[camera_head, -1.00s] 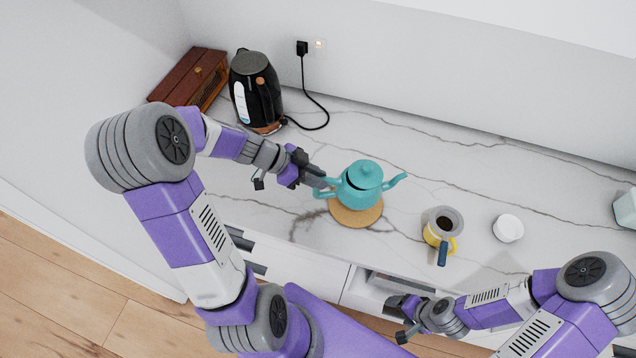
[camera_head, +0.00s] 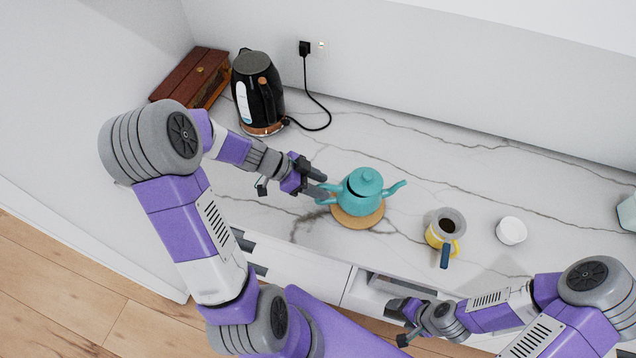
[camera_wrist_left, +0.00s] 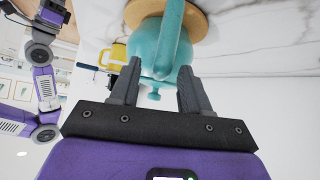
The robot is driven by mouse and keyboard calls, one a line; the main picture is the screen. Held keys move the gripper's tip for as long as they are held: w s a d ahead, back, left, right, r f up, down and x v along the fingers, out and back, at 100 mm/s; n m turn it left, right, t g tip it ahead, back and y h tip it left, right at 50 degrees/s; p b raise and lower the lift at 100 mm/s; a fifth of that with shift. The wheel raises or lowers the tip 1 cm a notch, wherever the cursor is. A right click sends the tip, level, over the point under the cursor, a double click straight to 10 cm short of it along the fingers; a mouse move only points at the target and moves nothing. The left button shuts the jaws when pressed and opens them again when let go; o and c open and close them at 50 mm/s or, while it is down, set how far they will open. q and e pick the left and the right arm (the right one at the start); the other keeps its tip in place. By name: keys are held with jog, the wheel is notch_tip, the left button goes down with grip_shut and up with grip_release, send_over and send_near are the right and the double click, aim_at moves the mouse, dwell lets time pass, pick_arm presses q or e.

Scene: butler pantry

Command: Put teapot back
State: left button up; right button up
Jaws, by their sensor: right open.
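The teal teapot (camera_head: 362,192) stands upright on a round cork trivet (camera_head: 357,217) on the counter, its spout to the right and its handle toward my left gripper. My left gripper (camera_head: 322,184) is open beside the handle. In the left wrist view the fingers of my left gripper (camera_wrist_left: 155,88) are spread apart, with the teapot handle (camera_wrist_left: 170,40) ahead between them and clear of both. The trivet (camera_wrist_left: 202,22) also shows there. My right gripper (camera_head: 402,322) is open and empty, low in front of the counter drawers.
A black kettle (camera_head: 257,95) and a wooden box (camera_head: 192,78) stand at the back left. A drawer (camera_head: 385,290) below the counter is partly open. The counter behind the teapot is clear.

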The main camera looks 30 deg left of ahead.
pick_arm(q)
jog(key=shift+r+p, duration=0.2)
jog(key=shift+p, duration=0.15)
jog(key=v, duration=1.2)
